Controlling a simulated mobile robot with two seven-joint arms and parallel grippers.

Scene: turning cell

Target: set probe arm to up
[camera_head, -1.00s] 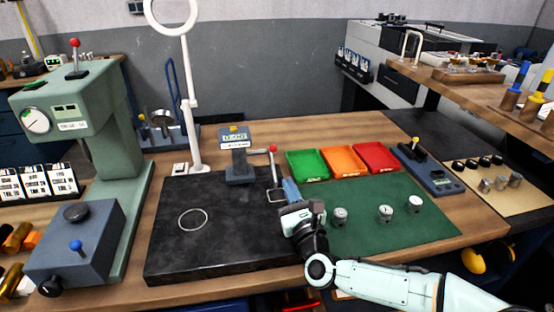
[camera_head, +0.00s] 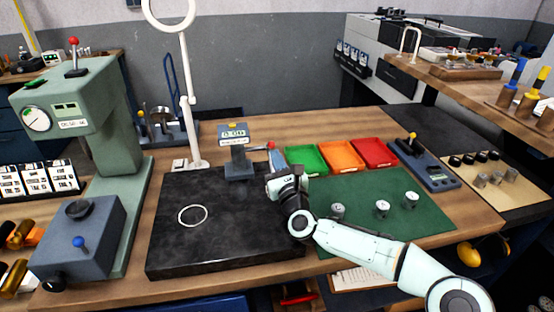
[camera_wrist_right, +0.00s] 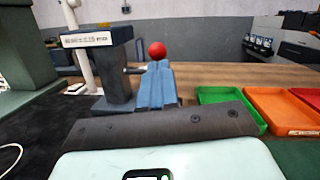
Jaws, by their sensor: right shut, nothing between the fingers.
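The small probe gauge (camera_head: 236,155) stands on the back right of the black plate, with a display head on a grey post. My right gripper (camera_head: 276,158) is shut and empty, pointing away from me at the ball. In the right wrist view its blue fingers (camera_wrist_right: 156,84) lie together, with the red ball (camera_wrist_right: 157,50) just beyond and above the tips. I cannot tell whether they touch. The lower probe arm is hidden behind my gripper. My left gripper is out of view.
The black plate (camera_head: 215,245) carries a pale ring (camera_head: 192,215). Green (camera_head: 306,160), orange and red trays stand just right of my gripper. Several metal cylinders stand on the green mat (camera_head: 350,240). A white lamp post (camera_head: 189,110) rises left of the gauge.

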